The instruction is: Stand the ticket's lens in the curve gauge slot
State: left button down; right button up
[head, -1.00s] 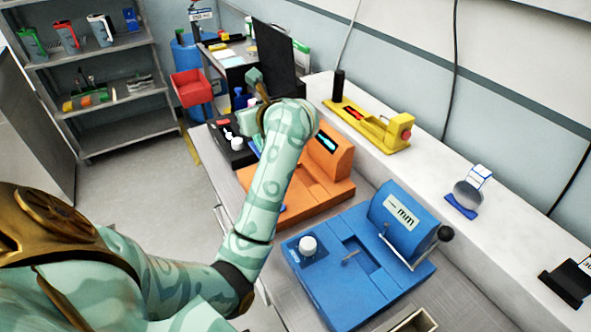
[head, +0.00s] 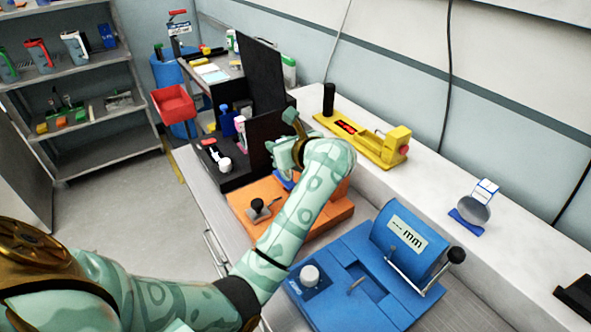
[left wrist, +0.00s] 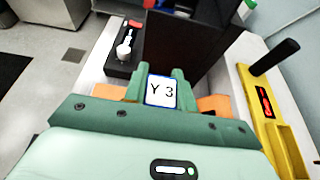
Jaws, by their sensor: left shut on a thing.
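My left gripper (head: 284,168) is shut on a white card with a blue border marked "Y 3" (left wrist: 161,92), held between the green fingers in the left wrist view. Whether a lens is attached to it is hidden. The gripper is over the back of the orange device (head: 246,194), whose display is hidden by my arm. A grey round lens (head: 473,210) stands in a blue holder with a white card on the pale ledge. Which device is the curve gauge I cannot tell from the pictures. My right gripper is not in view.
A blue device with an "mm" display (head: 402,233) stands at front right. A yellow device (head: 375,140) lies on the ledge. A black box with a red and a white piece (head: 226,178) and a black upright panel (head: 264,140) stand beyond the orange device.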

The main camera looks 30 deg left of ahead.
pick_arm(q)
jog(key=w+d+f+b, duration=0.1)
jog(key=d+f, duration=0.2)
jog(key=f, duration=0.4)
jog(key=shift+w+f, duration=0.15)
jog(key=shift+w, duration=0.25)
jog(key=c, duration=1.5)
grip_release()
jog(key=shift+f+b, duration=0.15)
jog(key=shift+b, duration=0.2)
jog(key=shift+c, duration=0.2)
jog(key=o, duration=0.4)
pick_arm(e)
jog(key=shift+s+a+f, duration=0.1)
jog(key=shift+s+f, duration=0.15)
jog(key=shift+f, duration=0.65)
